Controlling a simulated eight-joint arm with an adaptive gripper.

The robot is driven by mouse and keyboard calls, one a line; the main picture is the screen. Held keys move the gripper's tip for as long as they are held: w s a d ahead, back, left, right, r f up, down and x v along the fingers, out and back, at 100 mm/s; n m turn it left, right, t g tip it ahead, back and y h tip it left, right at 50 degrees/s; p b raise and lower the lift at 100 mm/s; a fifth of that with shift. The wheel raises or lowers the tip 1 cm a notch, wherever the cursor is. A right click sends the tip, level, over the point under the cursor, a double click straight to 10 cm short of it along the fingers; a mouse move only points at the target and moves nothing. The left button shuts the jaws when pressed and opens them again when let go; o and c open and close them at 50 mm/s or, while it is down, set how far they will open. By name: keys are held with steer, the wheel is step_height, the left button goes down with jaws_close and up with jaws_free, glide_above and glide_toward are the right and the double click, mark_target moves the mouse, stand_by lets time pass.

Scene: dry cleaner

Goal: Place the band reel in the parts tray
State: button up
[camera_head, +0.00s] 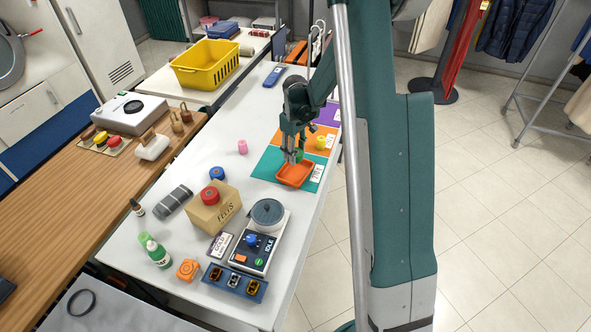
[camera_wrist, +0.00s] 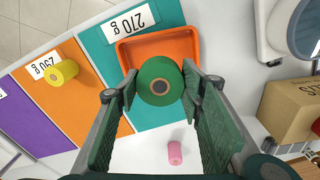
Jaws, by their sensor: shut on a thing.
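The band reel is most likely the green reel (camera_wrist: 160,82) with a dark centre, seen end-on in the wrist view. My gripper (camera_wrist: 158,90) is shut on it, one finger on each side. The parts tray (camera_wrist: 126,57) is a shallow orange tray on a teal mat marked 270 g; the reel overlaps its near edge in this view. In the head view my gripper (camera_head: 298,157) is over the far side of the orange tray (camera_head: 296,184), with the green reel small between its fingers. I cannot tell whether the reel touches the tray floor.
A yellow reel (camera_head: 321,142) stands on the orange mat behind, and a pink reel (camera_head: 242,147) on the white table to the left. A cardboard box (camera_head: 213,212) with a red reel on top and a scale-like device (camera_head: 266,215) stand nearer the front.

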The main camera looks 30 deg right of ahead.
glide_above(296, 174)
steer(key=shift+w+f, duration=0.15)
steer(key=shift+f, duration=2.65)
steer(key=shift+f, duration=1.85)
steer(key=shift+f, duration=0.15)
steer(key=o, duration=0.9)
steer(key=shift+r, duration=6.15)
